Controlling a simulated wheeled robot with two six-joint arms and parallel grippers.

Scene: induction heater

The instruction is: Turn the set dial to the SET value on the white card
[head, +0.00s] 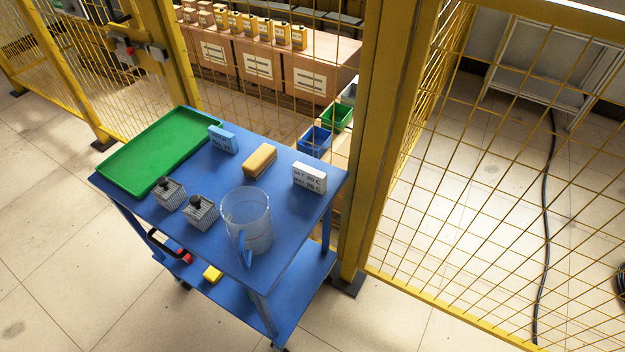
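The white card (309,178) stands upright near the right edge of the blue cart's top. It carries two lines of dark print, which seem to start with SET and MAX; the numbers are too small to read surely. I cannot make out a set dial or a heater in this view. Neither of my grippers is in view.
The blue cart (285,240) holds a green tray (118,184), a blue labelled block (222,139), a tan block (260,159), two grey ribbed blocks with black knobs (170,194) (201,212) and a clear jug (247,218). A yellow mesh fence (385,120) stands close behind.

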